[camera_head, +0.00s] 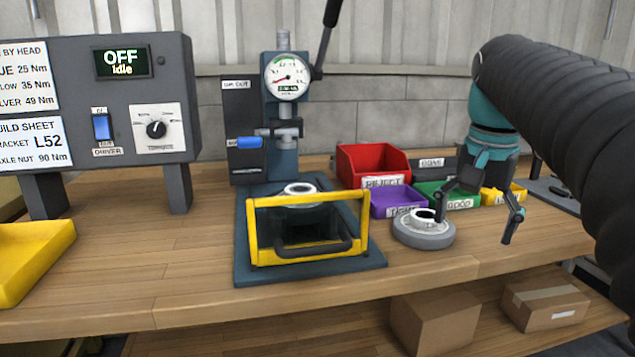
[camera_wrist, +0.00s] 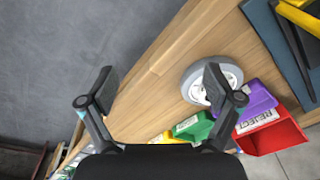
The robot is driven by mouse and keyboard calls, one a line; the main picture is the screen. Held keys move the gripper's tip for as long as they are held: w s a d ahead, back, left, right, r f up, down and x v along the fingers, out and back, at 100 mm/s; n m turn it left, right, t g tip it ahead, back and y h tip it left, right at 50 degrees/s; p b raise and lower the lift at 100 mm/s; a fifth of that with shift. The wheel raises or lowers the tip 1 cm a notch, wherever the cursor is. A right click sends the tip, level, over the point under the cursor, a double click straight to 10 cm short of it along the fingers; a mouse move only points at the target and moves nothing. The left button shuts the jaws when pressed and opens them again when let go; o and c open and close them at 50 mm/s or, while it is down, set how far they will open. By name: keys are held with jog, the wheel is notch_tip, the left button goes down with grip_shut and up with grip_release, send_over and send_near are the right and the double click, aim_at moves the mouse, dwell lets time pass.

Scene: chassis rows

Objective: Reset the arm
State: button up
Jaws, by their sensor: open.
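My gripper (camera_head: 480,212) hangs open and empty at the right of the bench in the head view, its fingers pointing down and spread wide. In the wrist view my gripper (camera_wrist: 160,88) shows both fingers apart, with floor and the bench edge between them. A grey wheel (camera_head: 426,238) with a pale hub lies flat on the bench, just left of my gripper. In the wrist view the wheel (camera_wrist: 233,74) is partly hidden behind the right finger. I cannot tell the exact height of the fingers above the bench.
A press (camera_head: 284,110) with a yellow guard frame (camera_head: 262,252) stands mid-bench. Red (camera_head: 372,158), purple (camera_head: 392,201), green (camera_head: 462,201) and yellow (camera_head: 517,192) bins sit behind the wheel. A driver console (camera_head: 150,90) is left. Cardboard boxes (camera_head: 435,318) lie on the lower shelf.

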jog(key=s+a+f+n+t, duration=0.2)
jog(key=s+a+f+n, duration=0.1)
jog(key=s+f, duration=0.4)
jog(key=s+a+f+n+t, duration=0.2)
jog(key=s+a+f+n, duration=0.2)
jog(key=f, duration=0.9)
jog(key=s, duration=0.3)
jog(key=shift+s+a+f, duration=0.15)
jog(key=shift+a+f, duration=0.05)
jog(key=shift+a, duration=0.1)
